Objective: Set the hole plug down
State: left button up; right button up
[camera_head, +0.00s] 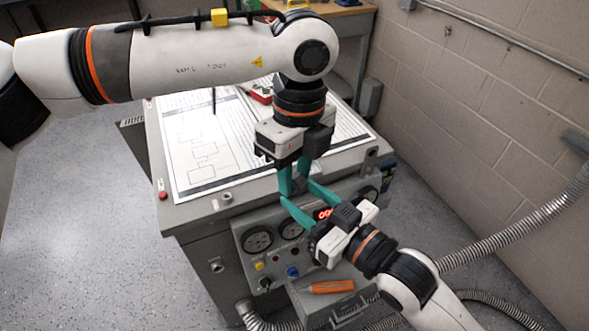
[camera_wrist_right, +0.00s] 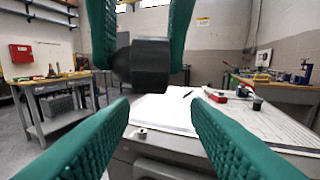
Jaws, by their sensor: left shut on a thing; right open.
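My left gripper (camera_head: 293,182) points down over the front part of the cabinet top, its teal fingers shut on the hole plug. The hole plug (camera_wrist_right: 150,65) is a dark, rounded cylinder between those fingers in the right wrist view, held above the cabinet top. In the head view it cannot be made out among the fingers. My right gripper (camera_head: 298,200) comes from the lower right, with its teal fingers apart and empty. Its fingers show low in the right wrist view (camera_wrist_right: 160,108), below the plug and not closed on it.
The grey cabinet (camera_head: 190,215) carries a large paper diagram (camera_head: 190,150). A small grey fitting (camera_head: 227,198) stands near its front edge. The front panel has gauges (camera_head: 258,240) and a red display. An orange-handled tool (camera_head: 330,287) lies on the ledge below. Flexible conduit (camera_head: 500,232) runs at right.

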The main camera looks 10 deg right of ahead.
jog(key=s+d+f+m+t+h, duration=0.3)
jog(key=d+f+m+h, duration=0.4)
jog(key=d+f+h, duration=0.2)
jog(key=d+h, duration=0.1)
jog(key=d, duration=0.1)
jog(key=shift+s+d+h, duration=0.3)
jog(key=shift+s, duration=0.05)
